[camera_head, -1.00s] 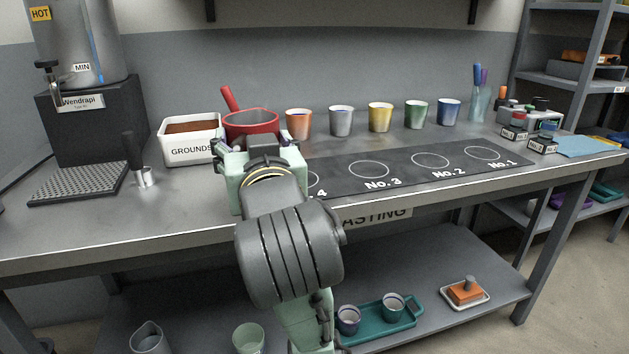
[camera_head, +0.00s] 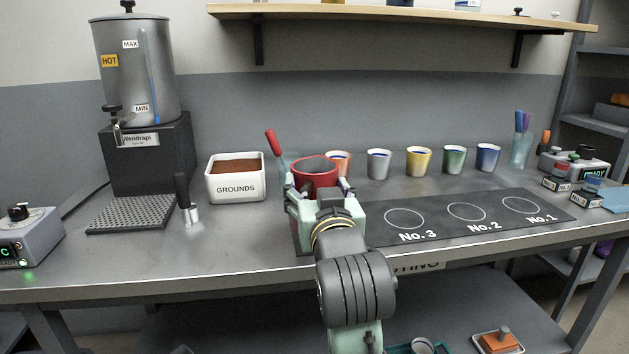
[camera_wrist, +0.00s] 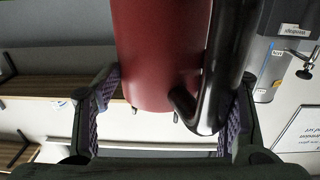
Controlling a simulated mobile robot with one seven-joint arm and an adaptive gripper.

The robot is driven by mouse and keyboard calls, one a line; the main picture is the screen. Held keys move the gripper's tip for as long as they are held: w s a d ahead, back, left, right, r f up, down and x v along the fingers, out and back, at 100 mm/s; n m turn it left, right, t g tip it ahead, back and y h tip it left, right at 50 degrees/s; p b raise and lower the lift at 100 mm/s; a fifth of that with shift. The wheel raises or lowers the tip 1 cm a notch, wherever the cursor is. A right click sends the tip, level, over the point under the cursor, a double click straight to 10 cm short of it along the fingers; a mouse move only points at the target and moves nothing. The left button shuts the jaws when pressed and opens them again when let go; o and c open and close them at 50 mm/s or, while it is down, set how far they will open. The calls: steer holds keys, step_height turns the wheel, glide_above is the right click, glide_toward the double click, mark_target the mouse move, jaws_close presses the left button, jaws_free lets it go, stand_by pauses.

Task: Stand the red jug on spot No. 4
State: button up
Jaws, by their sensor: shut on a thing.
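The red jug (camera_head: 316,180) is upright in the head view, its open rim up, at the left end of the dark mat (camera_head: 390,237). My gripper (camera_head: 318,190) is shut on it from the front. In the wrist view the jug's red wall (camera_wrist: 160,55) and dark handle (camera_wrist: 222,75) lie between my two fingers (camera_wrist: 165,115). The mat shows circles No. 3 (camera_head: 404,218), No. 2 and No. 1. Spot No. 4 is hidden behind my gripper and arm. The jug's base is hidden too, so I cannot tell whether it touches the mat.
A white GROUNDS box (camera_head: 236,187) stands left of the jug. A red-handled tool (camera_head: 272,143) rises close behind the jug's left side. A row of coloured cups, including an orange one (camera_head: 340,160) close by, stands behind the mat. Circles No. 3 to No. 1 are empty.

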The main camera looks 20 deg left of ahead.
steer(key=w+p, duration=0.1)
steer(key=p, duration=0.3)
steer(key=shift+r, duration=0.35)
steer(key=shift+w+f+p, duration=0.1)
steer(key=shift+w+p, duration=0.1)
steer(key=shift+p, duration=0.65)
steer(key=shift+w+d+f+p, duration=0.15)
steer(key=shift+p, duration=1.05)
steer(key=shift+w+f, duration=0.1)
steer(key=shift+w, duration=0.2)
steer(key=w+f+p, duration=0.1)
steer(key=w+f, duration=0.3)
steer(key=w, duration=0.3)
steer(key=shift+w, duration=0.2)
steer(key=shift+f, duration=0.15)
